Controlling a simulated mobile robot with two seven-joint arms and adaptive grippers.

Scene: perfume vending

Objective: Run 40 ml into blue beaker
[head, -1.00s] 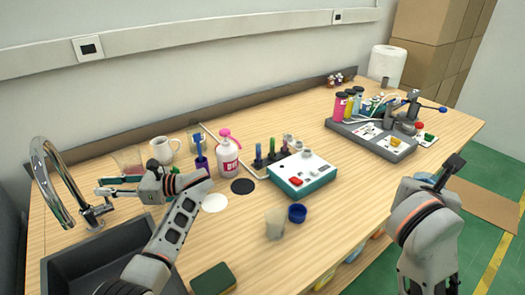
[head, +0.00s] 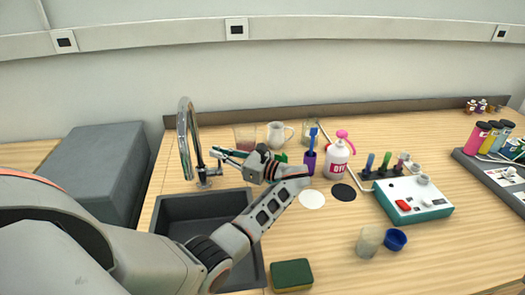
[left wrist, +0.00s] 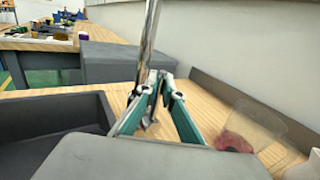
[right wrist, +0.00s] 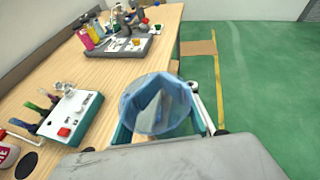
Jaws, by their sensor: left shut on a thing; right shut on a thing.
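The curved metal tap (head: 186,135) stands behind the dark sink (head: 178,208) in the head view. My left gripper (head: 216,153) is at the tap's base, beside its lever; the left wrist view shows its teal fingers closed in around a small metal part (left wrist: 150,116), apparently the lever, with the tap's pipe (left wrist: 148,42) just beyond. My right gripper (right wrist: 160,128) is shut on a translucent blue beaker (right wrist: 157,100) in the right wrist view. It is outside the head view. I cannot tell the beaker's fill level.
A clear beaker with a reddish tint (head: 245,138) and a white jug (head: 278,134) stand right of the tap. A sponge (head: 291,275), cloudy cup (head: 369,241), small blue cup (head: 396,240) and white-teal device (head: 414,200) are on the table. Green floor (right wrist: 255,70) lies right of it.

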